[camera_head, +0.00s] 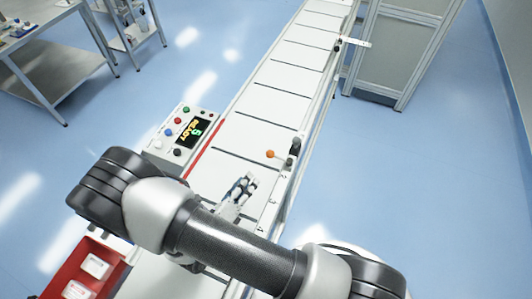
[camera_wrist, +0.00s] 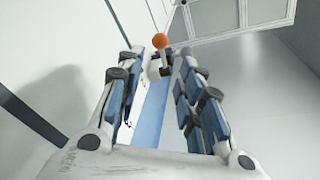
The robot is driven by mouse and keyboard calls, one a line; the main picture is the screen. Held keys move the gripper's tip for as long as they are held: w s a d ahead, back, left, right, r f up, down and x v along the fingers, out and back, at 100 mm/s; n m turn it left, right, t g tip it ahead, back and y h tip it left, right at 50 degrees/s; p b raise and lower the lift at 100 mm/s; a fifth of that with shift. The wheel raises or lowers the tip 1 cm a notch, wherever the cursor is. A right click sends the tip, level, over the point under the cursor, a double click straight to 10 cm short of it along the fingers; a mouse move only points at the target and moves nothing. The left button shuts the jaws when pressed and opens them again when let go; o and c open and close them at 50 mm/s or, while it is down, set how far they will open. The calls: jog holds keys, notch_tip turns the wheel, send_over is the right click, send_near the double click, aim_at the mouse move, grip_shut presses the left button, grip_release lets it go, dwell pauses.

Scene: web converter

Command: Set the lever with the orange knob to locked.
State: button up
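The lever's orange knob (camera_head: 270,154) stands near the right edge of the white conveyor, beside a dark upright fitting (camera_head: 294,148). In the wrist view the orange knob (camera_wrist: 161,41) is at upper centre, beyond my fingertips, on a short lever with a pale mount below it. My gripper (camera_head: 247,183) is over the conveyor, nearer to me than the knob. In the wrist view my gripper (camera_wrist: 157,62) has its two fingers wide apart with nothing between them. The knob looks apart from the fingers. I can read no locked or unlocked marking.
A control box (camera_head: 180,136) with coloured buttons and a lit display stands on the left side of the conveyor (camera_head: 280,75). A red bin (camera_head: 62,266) with white items is at lower left. A framed panel (camera_head: 402,45) stands at the back right. The floor at right is clear.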

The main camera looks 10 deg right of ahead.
aim_at(268, 157)
jog(key=b+x, duration=0.1)
jog(key=x, duration=1.5)
jog(key=shift+b, duration=0.35)
jog(key=shift+c, duration=0.5)
grip_shut()
